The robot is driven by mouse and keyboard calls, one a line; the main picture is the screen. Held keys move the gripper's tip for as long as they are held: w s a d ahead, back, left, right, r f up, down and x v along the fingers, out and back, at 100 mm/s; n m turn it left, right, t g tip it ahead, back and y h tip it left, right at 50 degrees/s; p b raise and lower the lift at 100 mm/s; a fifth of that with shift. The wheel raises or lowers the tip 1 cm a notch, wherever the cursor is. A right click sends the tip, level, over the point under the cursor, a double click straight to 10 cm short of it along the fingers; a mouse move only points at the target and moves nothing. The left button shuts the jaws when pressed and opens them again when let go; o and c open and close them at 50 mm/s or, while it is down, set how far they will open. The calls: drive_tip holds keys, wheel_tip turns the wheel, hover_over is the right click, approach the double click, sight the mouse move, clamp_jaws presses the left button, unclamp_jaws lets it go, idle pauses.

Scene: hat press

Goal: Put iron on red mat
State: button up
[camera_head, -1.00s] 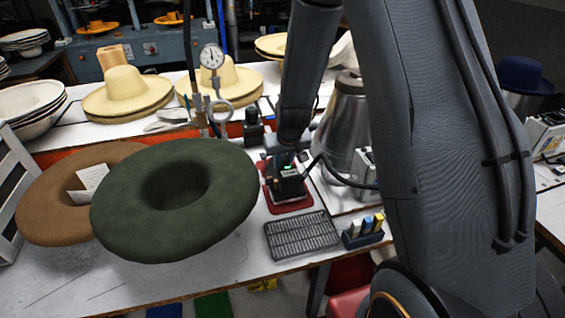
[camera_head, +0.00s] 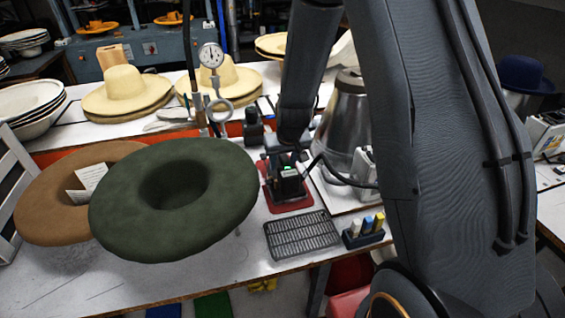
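The red mat (camera_head: 292,207) lies on the white worktable, left of a metal kettle-like vessel, with its front and side edges showing. My arm reaches down from above, and my gripper (camera_head: 285,172), with a small green light near it, is low over the mat. A dark block, apparently the iron (camera_head: 290,188), is directly below it, at or just above the mat. A black cord or hose runs from there to the right. My wrist hides much of this spot. I cannot make out the fingertips, whether they grip the iron, or whether its base touches the mat.
A black wire rack (camera_head: 302,235) lies in front of the mat, beside a small holder with coloured blocks (camera_head: 364,230). A big green hat (camera_head: 175,240) and a brown hat (camera_head: 50,215) fill the left. The metal vessel (camera_head: 345,125) stands close right. A dial gauge (camera_head: 211,56) rises behind.

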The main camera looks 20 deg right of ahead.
sight(284, 156)
drive_tip(key=shift+s+f, duration=0.1)
drive_tip(key=shift+s, duration=0.05)
drive_tip(key=p+v, duration=0.2)
drive_tip(key=v, duration=0.3)
drive_tip(key=shift+r, duration=0.4)
drive_tip(key=shift+v, duration=1.05)
drive_tip(key=s+r+g+b, duration=0.3)
drive_tip(key=s+b, duration=0.1)
drive_tip(key=s, duration=1.6)
drive_tip(key=shift+b, duration=0.35)
